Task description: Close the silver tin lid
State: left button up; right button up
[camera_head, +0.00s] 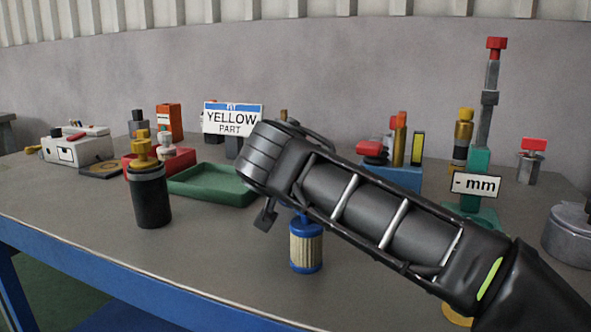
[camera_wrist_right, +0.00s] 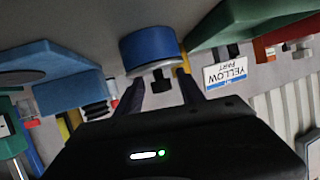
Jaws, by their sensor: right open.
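A grey metal round tin (camera_head: 568,240) stands at the right edge of the table in the head view. It is cut off by the frame, so I cannot tell how its lid sits. My right arm reaches in from the right, and my right gripper (camera_head: 267,214) points down behind a blue-capped cream filter (camera_head: 306,248), well left of the tin. In the wrist view my right gripper (camera_wrist_right: 160,88) is open, with the filter's blue end (camera_wrist_right: 150,44) just beyond its fingers. Contact cannot be told. My left gripper is not in view.
A green tray (camera_head: 205,190), a black cylinder with a yellow top (camera_head: 150,200) and a red tray (camera_head: 180,160) stand left. A "YELLOW PART" sign (camera_head: 232,120) stands behind. A blue block (camera_head: 395,177) and a "- mm" sign (camera_head: 475,185) are right. The front-left table is clear.

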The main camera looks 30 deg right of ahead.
jog(key=p+v, duration=0.2)
jog(key=v, duration=0.5)
jog(key=shift+s+a+r, duration=0.15)
jog(key=shift+s+a, duration=0.1)
jog(key=shift+s, duration=0.05)
dwell(0.3)
